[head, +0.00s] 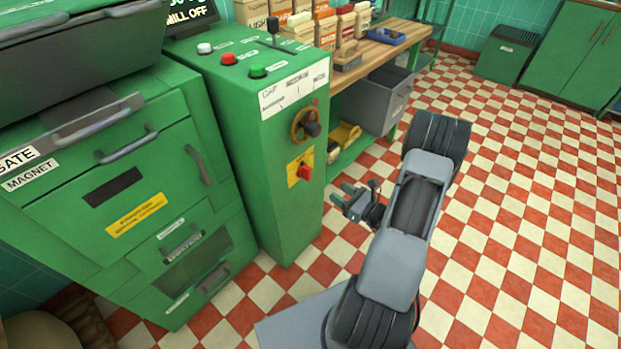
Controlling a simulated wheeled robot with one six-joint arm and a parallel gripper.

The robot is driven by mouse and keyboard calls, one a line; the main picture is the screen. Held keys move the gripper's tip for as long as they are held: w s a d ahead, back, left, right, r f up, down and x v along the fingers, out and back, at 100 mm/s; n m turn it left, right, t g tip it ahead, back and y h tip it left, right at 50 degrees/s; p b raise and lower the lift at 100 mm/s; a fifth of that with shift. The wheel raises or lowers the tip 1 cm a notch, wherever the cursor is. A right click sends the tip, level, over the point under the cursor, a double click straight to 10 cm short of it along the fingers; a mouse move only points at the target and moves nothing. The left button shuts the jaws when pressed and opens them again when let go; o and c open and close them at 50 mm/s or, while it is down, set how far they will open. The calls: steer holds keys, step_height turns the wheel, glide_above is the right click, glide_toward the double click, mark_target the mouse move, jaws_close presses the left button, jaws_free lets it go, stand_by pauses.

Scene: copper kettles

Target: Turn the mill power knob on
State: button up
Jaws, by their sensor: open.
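The likely power knob is a red rotary knob (305,172) on a yellow plate (300,168), low on the front of the green control pedestal (290,215). Its exact setting is too small to tell. A dark screen (190,17) at the top reads "MILL OFF". My gripper (345,195) is open and empty, to the right of and slightly below the red knob, apart from it. Its fingers point left towards the pedestal.
A handwheel (306,124) sits above the knob. White (204,48), red (229,58) and green (257,71) buttons are on the pedestal top. The green mill cabinet (130,200) stands left. A wooden bench (385,50) is behind. Checkered floor (520,190) is clear at right.

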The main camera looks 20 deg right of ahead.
mark_target(310, 174)
steer(key=b+x, duration=0.1)
steer(key=x, duration=1.1)
steer(key=shift+w+a, duration=0.2)
steer(key=shift+w, duration=0.1)
steer(key=shift+c, duration=0.5)
